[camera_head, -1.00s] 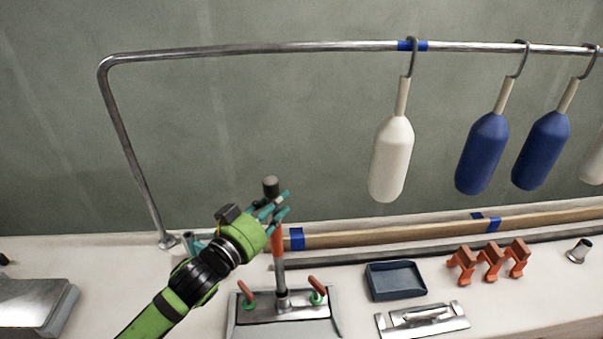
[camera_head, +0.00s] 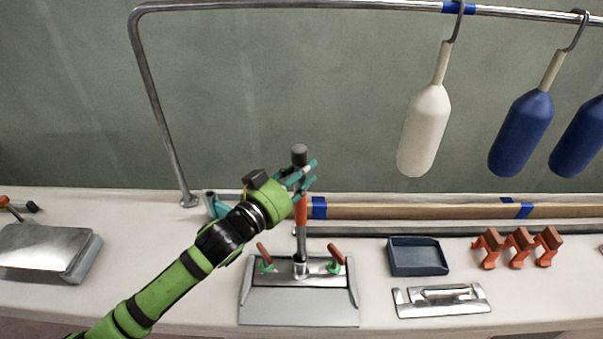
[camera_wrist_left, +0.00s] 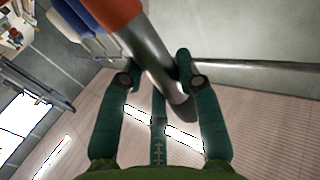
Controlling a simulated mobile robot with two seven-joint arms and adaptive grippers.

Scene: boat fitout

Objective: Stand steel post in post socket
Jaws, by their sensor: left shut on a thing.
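The steel post (camera_head: 301,240), with an orange sleeve and a dark top cap, stands near upright at mid-picture. Its lower end meets the short metal post socket (camera_head: 301,269) on a steel plate; I cannot tell how deep it sits inside. My left gripper (camera_head: 306,180) has its teal fingers shut on the post's upper part, just below the cap. In the left wrist view the post (camera_wrist_left: 150,58) runs between the fingers (camera_wrist_left: 155,85), its orange sleeve at the top edge. My right gripper is not in view.
Orange-handled clamps (camera_head: 336,254) flank the socket on the plate (camera_head: 298,306). A dark tray (camera_head: 418,258), a metal latch plate (camera_head: 442,301) and several orange brackets (camera_head: 517,246) lie to the right. A grey metal box (camera_head: 45,252) is at left. Fenders hang from the rail (camera_head: 300,4).

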